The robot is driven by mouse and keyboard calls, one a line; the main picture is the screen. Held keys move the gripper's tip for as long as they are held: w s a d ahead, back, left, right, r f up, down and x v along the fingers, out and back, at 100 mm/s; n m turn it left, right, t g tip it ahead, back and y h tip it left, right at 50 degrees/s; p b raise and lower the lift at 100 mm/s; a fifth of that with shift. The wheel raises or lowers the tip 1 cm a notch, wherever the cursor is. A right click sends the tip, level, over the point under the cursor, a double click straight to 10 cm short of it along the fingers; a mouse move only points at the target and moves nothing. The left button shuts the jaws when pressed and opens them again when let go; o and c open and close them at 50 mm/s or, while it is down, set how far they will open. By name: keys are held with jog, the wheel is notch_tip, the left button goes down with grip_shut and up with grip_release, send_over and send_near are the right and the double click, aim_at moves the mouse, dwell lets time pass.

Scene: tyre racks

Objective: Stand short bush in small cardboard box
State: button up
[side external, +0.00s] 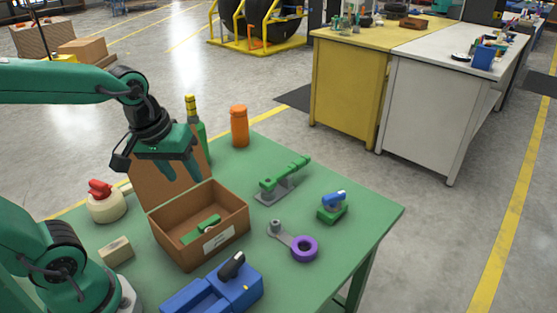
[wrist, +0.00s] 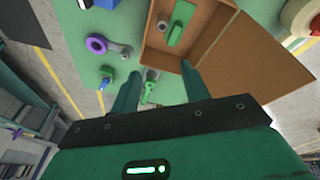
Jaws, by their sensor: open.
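The small cardboard box (side external: 170,241) stands open on the green table, its lid tipped back and a white label on its front wall. It also shows in the wrist view (wrist: 213,20). A green piece (side external: 202,230) lies inside it. My gripper (side external: 184,176) is open and empty, above the back of the box near the lid.
A green clamp-like tool (side external: 285,180), a small blue-and-green piece (side external: 332,206) and a blue vice (side external: 217,293) stand around the box. An orange bottle (side external: 239,126) and a green bottle (side external: 191,108) are behind.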

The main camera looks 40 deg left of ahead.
jog(key=s+r+m, duration=0.1)
jog(key=m, duration=0.1)
jog(key=s+r+m+t, duration=0.1)
jog(key=m, duration=0.1)
jog(key=s+r+m+t, duration=0.1)
jog(key=m, duration=0.1)
dwell(0.7)
